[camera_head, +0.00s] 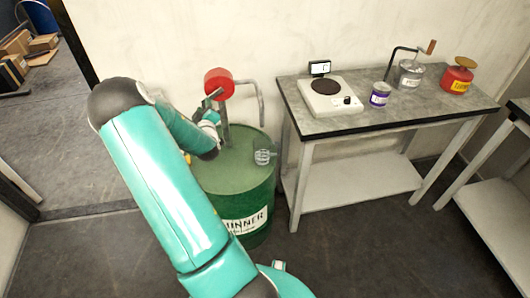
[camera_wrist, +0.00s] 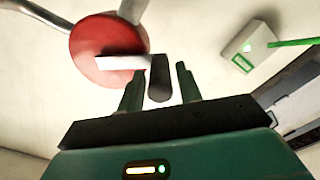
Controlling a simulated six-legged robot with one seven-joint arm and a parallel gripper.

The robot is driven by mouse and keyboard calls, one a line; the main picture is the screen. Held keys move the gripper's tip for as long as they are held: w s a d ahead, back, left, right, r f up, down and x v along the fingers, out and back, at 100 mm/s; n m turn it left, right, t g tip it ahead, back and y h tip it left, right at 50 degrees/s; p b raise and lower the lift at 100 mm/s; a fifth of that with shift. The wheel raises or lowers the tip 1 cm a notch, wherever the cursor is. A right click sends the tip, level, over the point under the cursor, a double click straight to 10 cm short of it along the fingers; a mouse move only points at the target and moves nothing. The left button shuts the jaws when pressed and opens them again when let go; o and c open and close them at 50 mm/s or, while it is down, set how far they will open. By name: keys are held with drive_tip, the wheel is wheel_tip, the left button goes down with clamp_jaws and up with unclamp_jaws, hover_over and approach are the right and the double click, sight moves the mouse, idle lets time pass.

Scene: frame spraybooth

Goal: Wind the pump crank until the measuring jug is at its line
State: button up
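The pump has a red round body (camera_head: 219,82) and stands on the green drum (camera_head: 236,195). In the wrist view the red disc (camera_wrist: 88,42) carries a pale metal crank arm (camera_wrist: 122,62) that ends in a dark crank handle (camera_wrist: 160,80). My gripper (camera_wrist: 160,88) is open, with one finger on each side of the handle and a visible gap to each. A clear measuring jug (camera_head: 264,157) stands on the right side of the drum top, below the pump's spout pipe (camera_head: 261,103). Its line and any liquid in it are too small to make out.
A grey-topped bench (camera_head: 350,124) stands to the right with a white scale (camera_head: 332,97), a purple-labelled can (camera_head: 380,95), a metal pot with a crank (camera_head: 411,74) and a red-yellow can (camera_head: 458,77). Boxes (camera_head: 14,66) lie beyond the opening at left. The floor in front is clear.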

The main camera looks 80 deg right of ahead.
idle(0.4)
drive_tip(key=shift+s+d+f, duration=0.1)
drive_tip(key=shift+f, duration=0.2)
drive_tip(key=c, duration=0.6)
